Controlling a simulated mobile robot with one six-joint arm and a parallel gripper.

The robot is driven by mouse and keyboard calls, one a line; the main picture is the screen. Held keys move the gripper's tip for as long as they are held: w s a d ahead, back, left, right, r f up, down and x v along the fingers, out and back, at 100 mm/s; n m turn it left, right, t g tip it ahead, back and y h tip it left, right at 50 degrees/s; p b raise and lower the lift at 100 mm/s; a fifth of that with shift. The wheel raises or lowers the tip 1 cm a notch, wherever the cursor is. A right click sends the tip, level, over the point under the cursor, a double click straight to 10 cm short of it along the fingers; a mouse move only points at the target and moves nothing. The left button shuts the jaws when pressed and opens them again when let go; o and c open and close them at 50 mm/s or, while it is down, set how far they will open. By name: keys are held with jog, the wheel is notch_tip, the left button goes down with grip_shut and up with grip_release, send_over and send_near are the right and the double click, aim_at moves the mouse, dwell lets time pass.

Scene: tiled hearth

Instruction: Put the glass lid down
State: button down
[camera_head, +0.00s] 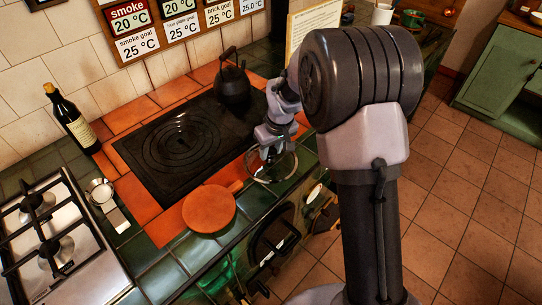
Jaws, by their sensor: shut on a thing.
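My gripper (268,150) is at the centre of the head view, pointing down and shut on the glass lid (273,180). The lid is a clear disc with a thin rim, below the fingers. It is over the right front edge of the green tiled hearth, to the right of the black hotplate (160,180). I cannot tell whether the lid touches the tiles. My arm hides part of the area to the right.
A round terracotta board (208,209) lies at the hearth's front. A black kettle (233,84) stands at the hotplate's back. A wine bottle (70,119), a small metal pot (101,191) and a gas hob (55,245) are at left. Green tiles (155,267) in front are bare.

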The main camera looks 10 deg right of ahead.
jog(key=shift+f, duration=0.75)
jog(key=shift+r, duration=0.2)
jog(key=shift+f, duration=0.15)
jog(key=c, duration=0.9)
grip_release()
